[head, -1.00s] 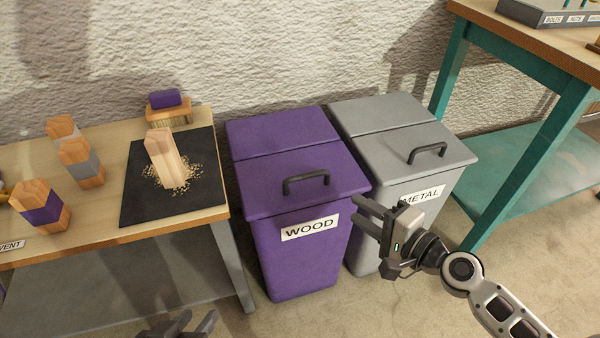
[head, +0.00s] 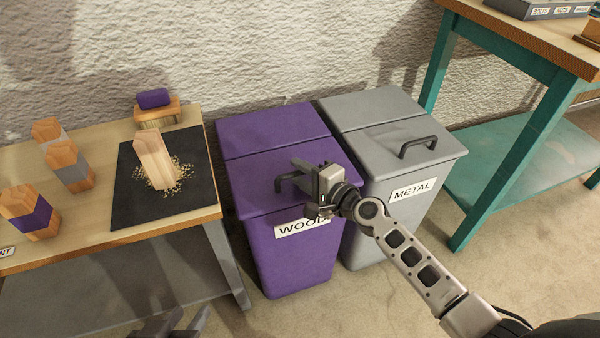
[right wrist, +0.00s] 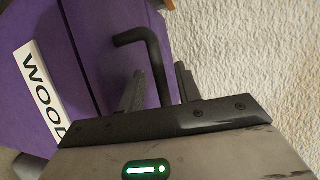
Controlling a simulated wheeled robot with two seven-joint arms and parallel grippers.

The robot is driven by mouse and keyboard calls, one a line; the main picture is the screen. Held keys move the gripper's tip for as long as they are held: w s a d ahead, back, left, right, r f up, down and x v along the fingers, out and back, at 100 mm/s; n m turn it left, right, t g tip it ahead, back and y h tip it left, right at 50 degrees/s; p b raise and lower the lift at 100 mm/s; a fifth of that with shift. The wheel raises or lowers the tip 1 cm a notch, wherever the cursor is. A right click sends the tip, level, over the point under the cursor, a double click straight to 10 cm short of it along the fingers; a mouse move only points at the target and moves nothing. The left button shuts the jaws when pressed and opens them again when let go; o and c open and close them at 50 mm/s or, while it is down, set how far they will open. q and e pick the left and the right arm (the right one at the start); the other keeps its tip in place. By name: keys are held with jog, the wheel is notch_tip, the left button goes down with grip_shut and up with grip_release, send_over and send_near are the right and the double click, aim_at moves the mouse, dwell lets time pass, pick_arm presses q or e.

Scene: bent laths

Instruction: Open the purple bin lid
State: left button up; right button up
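The purple bin (head: 295,258) labelled WOOD stands between the workbench and the grey bin. Its purple lid (head: 255,170) lies shut, with a dark bar handle (head: 281,183) on its front part. My right gripper (head: 302,176) is at the handle and covers much of it in the head view. In the right wrist view the handle (right wrist: 152,58) runs between the fingers of my right gripper (right wrist: 162,85), with gaps visible beside it, so the fingers look open around it. My left gripper (head: 180,325) shows only in part at the bottom edge, its fingers apart, with nothing seen between them.
The grey METAL bin (head: 385,225) with a shut lid stands close on the right. A workbench (head: 90,245) with wood blocks, a black mat (head: 200,190) and a brush (head: 158,110) is on the left. A teal table (head: 480,140) stands at right. The wall is behind.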

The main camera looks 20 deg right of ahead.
jog(key=shift+w+a, duration=0.15)
jog(key=shift+w, duration=0.2)
grip_shut()
